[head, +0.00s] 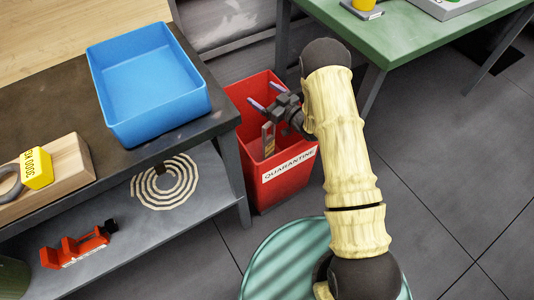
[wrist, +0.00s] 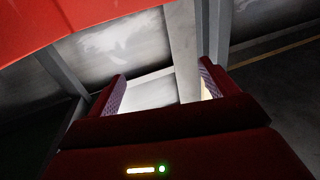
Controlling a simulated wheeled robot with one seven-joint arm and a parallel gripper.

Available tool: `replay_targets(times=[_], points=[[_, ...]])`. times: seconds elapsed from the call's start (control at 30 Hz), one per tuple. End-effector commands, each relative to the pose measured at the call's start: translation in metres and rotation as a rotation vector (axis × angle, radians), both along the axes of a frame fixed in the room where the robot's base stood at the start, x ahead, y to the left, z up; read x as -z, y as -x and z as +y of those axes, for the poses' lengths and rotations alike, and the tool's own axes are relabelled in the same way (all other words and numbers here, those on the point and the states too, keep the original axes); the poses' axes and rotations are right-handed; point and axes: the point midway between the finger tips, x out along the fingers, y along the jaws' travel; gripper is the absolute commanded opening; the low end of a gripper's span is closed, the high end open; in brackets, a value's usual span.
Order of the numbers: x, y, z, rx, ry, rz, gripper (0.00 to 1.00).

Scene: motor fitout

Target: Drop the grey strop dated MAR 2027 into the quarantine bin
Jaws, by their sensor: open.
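The red quarantine bin (head: 284,184) stands on the floor between the dark bench and the green table, its white label facing front. My gripper (head: 267,96) is over the bin's opening, jaws apart. In the wrist view, nothing shows between the fingers (wrist: 162,88), and a red surface, probably the bin, fills the upper left. A small grey and tan item (head: 268,138) shows in the bin's opening below my gripper; I cannot tell whether it is the strop. A grey loop (head: 10,184) with a yellow tag (head: 37,168) is on a wooden block; its date is too unclear to read surely.
An empty blue tray (head: 150,85) sits on the bench beside the bin. A coiled pale rope (head: 165,182) and a red-orange tool (head: 75,246) are on the lower shelf. The green table (head: 400,35) stands at upper right. The floor at right is clear.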

Motion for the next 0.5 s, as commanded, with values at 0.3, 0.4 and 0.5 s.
replay_targets(times=[0.3,0.4,0.5], points=[[-0.062,0.000,0.000,0.001,-0.002,-0.003,0.85],[-0.077,0.000,0.000,0.001,-0.002,-0.002,0.85],[-0.085,0.000,0.000,0.001,-0.001,-0.001,0.85]])
